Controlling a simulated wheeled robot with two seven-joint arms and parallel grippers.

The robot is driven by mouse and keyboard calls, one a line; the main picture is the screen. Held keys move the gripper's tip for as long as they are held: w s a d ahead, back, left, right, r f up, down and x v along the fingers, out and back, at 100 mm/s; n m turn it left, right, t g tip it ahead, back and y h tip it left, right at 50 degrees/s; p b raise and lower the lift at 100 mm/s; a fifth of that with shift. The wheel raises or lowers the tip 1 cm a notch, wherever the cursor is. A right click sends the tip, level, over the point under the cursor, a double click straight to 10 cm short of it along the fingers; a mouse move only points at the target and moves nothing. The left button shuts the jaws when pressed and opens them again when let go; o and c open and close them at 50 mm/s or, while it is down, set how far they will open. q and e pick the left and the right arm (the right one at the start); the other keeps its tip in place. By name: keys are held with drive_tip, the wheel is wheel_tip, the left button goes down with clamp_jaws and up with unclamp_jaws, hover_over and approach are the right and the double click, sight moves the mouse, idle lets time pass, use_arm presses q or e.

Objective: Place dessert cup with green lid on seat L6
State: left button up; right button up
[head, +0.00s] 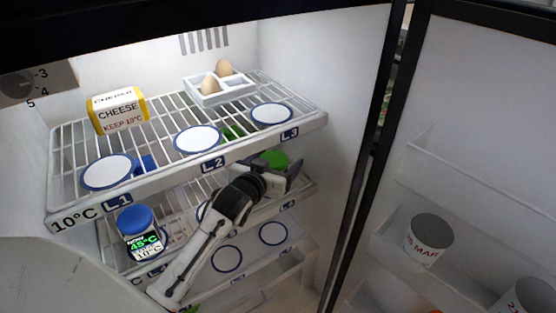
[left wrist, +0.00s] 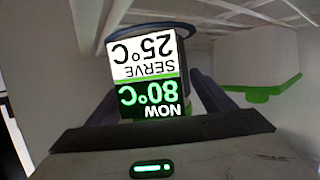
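A cup with a green lid (head: 274,158) shows at the right of the middle fridge shelf, by the label L6 (head: 287,204); its body is mostly hidden by my left gripper (head: 284,182). In the left wrist view the fingers of my left gripper (left wrist: 155,95) flank a cup (left wrist: 150,72) labelled NOW 80°C, SERVE 25°C, upside down in the picture. My right gripper is not in view.
A blue-lidded cup (head: 137,220) stands at the shelf's left. The upper shelf (head: 190,165) is close above my gripper, with cheese (head: 118,110) and an egg tray (head: 222,92). The open door (head: 480,130) is right.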

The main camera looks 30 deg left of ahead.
use_arm(q)
drive_tip(key=shift+r, duration=0.15)
drive_tip(key=v, duration=1.2)
